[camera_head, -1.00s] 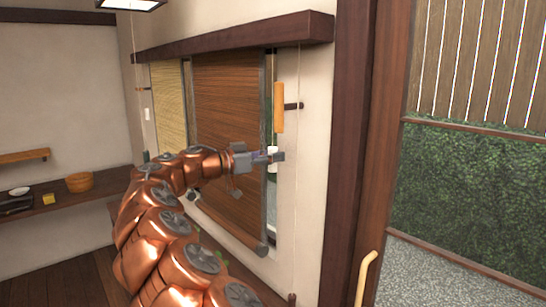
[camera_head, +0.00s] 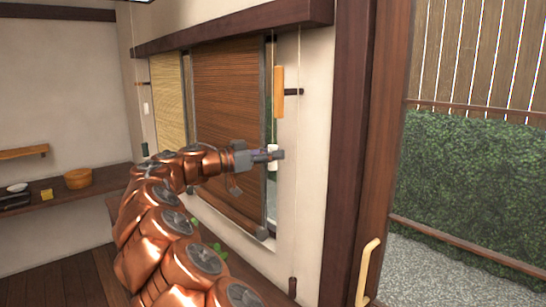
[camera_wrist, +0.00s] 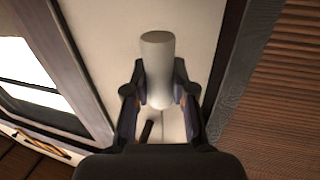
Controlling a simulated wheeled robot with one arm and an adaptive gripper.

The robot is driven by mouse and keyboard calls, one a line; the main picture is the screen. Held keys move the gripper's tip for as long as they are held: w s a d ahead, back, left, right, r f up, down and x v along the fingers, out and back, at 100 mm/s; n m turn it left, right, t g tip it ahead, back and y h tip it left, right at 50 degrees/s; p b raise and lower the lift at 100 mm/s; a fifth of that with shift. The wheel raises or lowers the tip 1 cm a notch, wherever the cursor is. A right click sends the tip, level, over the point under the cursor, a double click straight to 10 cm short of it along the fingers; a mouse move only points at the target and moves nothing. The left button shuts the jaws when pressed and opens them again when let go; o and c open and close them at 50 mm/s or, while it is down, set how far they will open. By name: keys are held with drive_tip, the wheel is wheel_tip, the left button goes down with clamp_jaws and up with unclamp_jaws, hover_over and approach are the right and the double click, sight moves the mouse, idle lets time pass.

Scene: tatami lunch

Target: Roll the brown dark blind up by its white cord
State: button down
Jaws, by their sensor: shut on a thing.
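The brown dark blind (camera_head: 228,95) hangs over most of its window in the head view, its bottom bar (camera_head: 235,218) low near the sill. Its slats also show at the right of the wrist view (camera_wrist: 275,95). My gripper (camera_head: 272,155) is beside the blind's right edge. In the wrist view my gripper (camera_wrist: 158,95) is shut on a white cylindrical pull (camera_wrist: 157,62), which sticks out past the fingers. The pull also shows at the fingertips in the head view (camera_head: 273,163). The thin cord above it is hard to make out.
A lighter blind (camera_head: 168,100) hangs to the left. A dark post (camera_head: 346,130) and a door with a yellow handle (camera_head: 367,272) stand at right. A shelf (camera_head: 55,187) lies far left.

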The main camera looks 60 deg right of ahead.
wheel_tip(320, 180, down, 38)
drive_tip(key=b, duration=3.6)
drive_tip(key=c, duration=0.9)
unclamp_jaws()
drive_tip(key=shift+r, duration=0.1)
drive_tip(key=shift+c, duration=0.2)
drive_tip(key=v, duration=1.2)
